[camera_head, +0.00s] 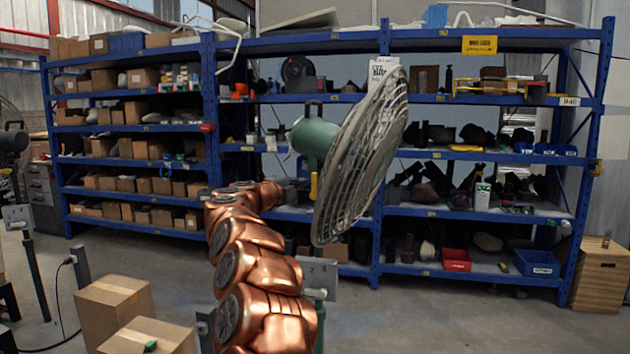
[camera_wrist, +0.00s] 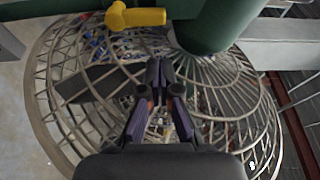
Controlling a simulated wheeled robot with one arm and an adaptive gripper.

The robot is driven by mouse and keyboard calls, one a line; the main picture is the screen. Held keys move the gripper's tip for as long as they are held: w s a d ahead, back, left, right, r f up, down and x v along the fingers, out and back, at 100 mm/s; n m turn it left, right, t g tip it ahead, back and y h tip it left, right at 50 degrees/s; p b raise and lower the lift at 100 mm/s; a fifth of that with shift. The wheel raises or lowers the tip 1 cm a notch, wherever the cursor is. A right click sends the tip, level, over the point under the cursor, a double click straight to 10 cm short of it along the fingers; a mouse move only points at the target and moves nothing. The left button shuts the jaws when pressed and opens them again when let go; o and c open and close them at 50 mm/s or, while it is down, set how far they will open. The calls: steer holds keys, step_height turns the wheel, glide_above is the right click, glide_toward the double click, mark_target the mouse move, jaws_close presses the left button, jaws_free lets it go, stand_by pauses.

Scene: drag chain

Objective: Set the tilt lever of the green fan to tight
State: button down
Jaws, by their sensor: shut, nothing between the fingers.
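The green fan shows in the head view with its green motor housing (camera_head: 313,138) on the left and its grey wire cage (camera_head: 365,160) on the right, the cage tilted. The yellow tilt lever (camera_head: 314,186) is small below the housing. In the wrist view the yellow lever (camera_wrist: 135,17) lies at the top, beside the green housing (camera_wrist: 218,18). My gripper (camera_wrist: 160,72) is shut and empty, in front of the wire cage (camera_wrist: 95,110) in that view and apart from the lever. In the head view my copper arm reaches toward the fan, and I cannot make out the fingers.
A blue shelf rack (camera_head: 377,235) full of boxes and parts stands behind the fan. A plate marked 2 (camera_head: 318,272) is on the fan's stand. Cardboard boxes (camera_head: 113,305) stand on the floor at lower left. The floor at lower right is clear.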

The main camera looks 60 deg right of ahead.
mark_target(316, 178)
steer(key=shift+d+r+p, duration=0.1)
steer(key=shift+d+p, duration=1.35)
steer(key=shift+d, duration=2.65)
steer(key=shift+w+d+p, duration=0.1)
steer(key=shift+d+p, duration=0.25)
steer(key=shift+d, duration=0.5)
